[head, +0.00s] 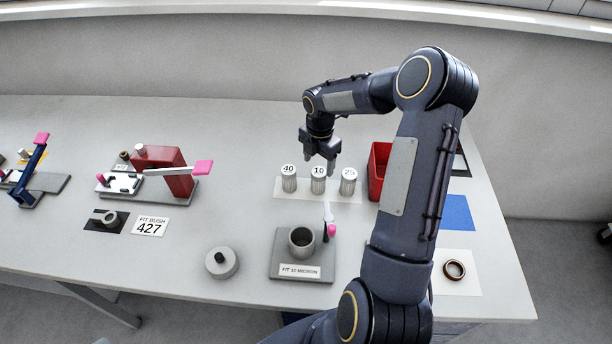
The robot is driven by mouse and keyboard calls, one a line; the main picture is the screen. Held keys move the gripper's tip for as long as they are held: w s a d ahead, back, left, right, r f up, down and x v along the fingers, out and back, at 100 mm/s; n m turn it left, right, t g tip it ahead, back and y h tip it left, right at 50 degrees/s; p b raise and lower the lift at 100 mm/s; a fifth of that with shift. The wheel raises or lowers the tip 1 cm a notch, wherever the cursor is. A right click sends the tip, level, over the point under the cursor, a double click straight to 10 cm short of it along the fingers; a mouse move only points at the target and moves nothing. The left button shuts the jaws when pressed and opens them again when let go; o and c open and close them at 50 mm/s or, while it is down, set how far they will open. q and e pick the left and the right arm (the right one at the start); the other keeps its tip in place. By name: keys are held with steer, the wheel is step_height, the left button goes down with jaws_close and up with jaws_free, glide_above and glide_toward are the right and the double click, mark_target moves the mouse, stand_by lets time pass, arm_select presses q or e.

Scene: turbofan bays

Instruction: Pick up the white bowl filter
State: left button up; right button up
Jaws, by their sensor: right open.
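Three short ribbed filters with white numbered tops stand upright in a row on a pale mat (333,195): the filter marked 40 (289,183), the filter marked 10 (318,184) and the filter that seems to read 25 (348,186). My right gripper (320,160) is open, pointing down, just above and behind the middle filter, with nothing between its fingers. I cannot tell whether a fingertip touches a filter. In front, an open grey bowl (301,241) stands on a grey block (286,265) labelled FIT 10 MICRON. My left gripper is out of view.
A pink-tipped lever (329,220) stands beside the bowl. A round grey cap (221,262) lies left of the block. A red bin (377,172) is right of the filters, partly behind my right arm. A red fixture (166,172) stands at left; a brown ring (454,270) lies at right.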

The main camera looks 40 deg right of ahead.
mark_target(319, 171)
steer(key=f, duration=0.2)
steer(key=shift+s+f, duration=0.25)
steer(key=shift+f, duration=0.05)
step_height(319, 171, down, 5)
steer(key=b, duration=0.2)
steer(key=shift+r+b, duration=0.2)
steer(key=shift+b, duration=0.1)
steer(key=shift+r, duration=0.1)
steer(key=shift+c, duration=0.5)
steer(key=c, duration=1.1)
steer(key=shift+r+p, duration=0.4)
steer(key=shift+p, duration=0.05)
step_height(319, 171, up, 3)
steer(key=shift+f+p, duration=0.1)
steer(key=shift+p, duration=0.85)
steer(key=shift+r, duration=3.25)
